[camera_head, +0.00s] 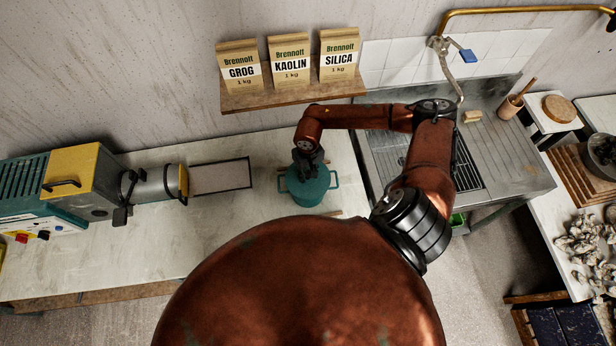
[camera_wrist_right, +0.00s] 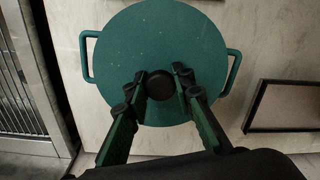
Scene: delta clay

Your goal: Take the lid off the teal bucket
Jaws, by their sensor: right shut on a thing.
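The teal bucket (camera_head: 305,196) stands on the pale worktop with a loop handle on each side. In the right wrist view its handle (camera_wrist_right: 86,57) shows beside the round teal lid (camera_wrist_right: 160,45). The lid covers the bucket's top and has a dark round knob (camera_wrist_right: 160,85) at its middle. My right gripper (camera_head: 306,170) is over the lid from above, and in the wrist view its fingers (camera_wrist_right: 157,87) are shut on the knob from both sides. Whether the lid is raised off the rim cannot be told. My left gripper is not in view.
A framed tray (camera_head: 221,177) lies left of the bucket, next to a clay machine (camera_head: 80,178). A shelf (camera_head: 290,94) with bags of grog, kaolin and silica hangs above. A metal sink (camera_head: 470,160) is to the right. Worktop in front of the tray is clear.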

